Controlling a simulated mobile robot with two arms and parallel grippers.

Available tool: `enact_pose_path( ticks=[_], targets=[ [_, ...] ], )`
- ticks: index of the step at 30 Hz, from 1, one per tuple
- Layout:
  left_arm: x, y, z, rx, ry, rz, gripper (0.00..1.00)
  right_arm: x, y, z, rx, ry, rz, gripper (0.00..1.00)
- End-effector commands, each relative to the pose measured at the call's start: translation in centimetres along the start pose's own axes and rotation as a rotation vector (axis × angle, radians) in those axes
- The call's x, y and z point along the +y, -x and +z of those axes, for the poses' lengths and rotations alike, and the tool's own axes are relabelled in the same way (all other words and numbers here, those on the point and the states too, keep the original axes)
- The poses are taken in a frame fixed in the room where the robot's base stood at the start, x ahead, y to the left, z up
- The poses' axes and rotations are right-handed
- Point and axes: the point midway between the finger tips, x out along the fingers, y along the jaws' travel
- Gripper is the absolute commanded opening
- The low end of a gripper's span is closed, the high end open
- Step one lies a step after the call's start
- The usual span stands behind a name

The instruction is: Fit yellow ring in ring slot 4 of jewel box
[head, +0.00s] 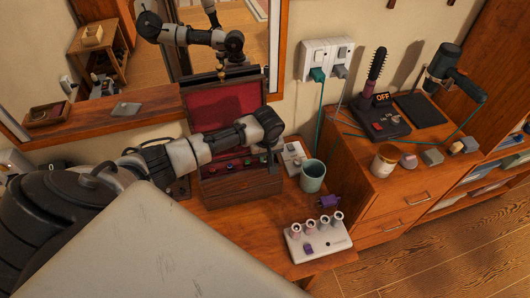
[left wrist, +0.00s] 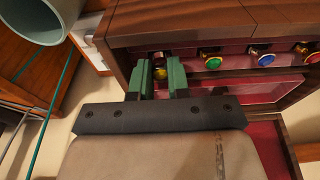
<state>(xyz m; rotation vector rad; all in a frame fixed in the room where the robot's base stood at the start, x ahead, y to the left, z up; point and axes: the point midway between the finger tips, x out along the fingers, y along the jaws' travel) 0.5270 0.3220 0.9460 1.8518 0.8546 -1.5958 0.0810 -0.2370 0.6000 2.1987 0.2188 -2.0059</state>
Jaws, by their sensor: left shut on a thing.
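The jewel box (head: 242,188) is dark wood and stands open on the wooden table, its red-lined lid raised. My left gripper (head: 273,160) is at the right end of its ring row. In the left wrist view the green fingers (left wrist: 161,78) are shut on the yellow ring (left wrist: 160,72), at the end of the row. The fingers partly hide the ring, and I cannot tell how deep it sits. Beside it in the row are a green ring (left wrist: 211,62), a blue ring (left wrist: 264,59) and a red ring (left wrist: 313,57). My right gripper is not in view.
A grey-green cup (head: 313,176) stands close to the right of the box. A white stand with several knobs (head: 318,241) is at the table's front. A mirror (head: 220,40) is behind. A cabinet (head: 385,200) with a hairbrush and dryer stands at right.

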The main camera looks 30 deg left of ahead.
Motion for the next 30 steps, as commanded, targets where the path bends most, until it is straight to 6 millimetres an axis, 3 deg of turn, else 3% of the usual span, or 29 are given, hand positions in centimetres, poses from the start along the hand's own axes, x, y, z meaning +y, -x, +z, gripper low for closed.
enact_pose_path(
  ticks=[30],
  targets=[
    [0.04, -0.04, 0.02, 0.0, 0.0, 0.001, 0.0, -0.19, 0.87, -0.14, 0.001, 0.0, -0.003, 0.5]
  ],
)
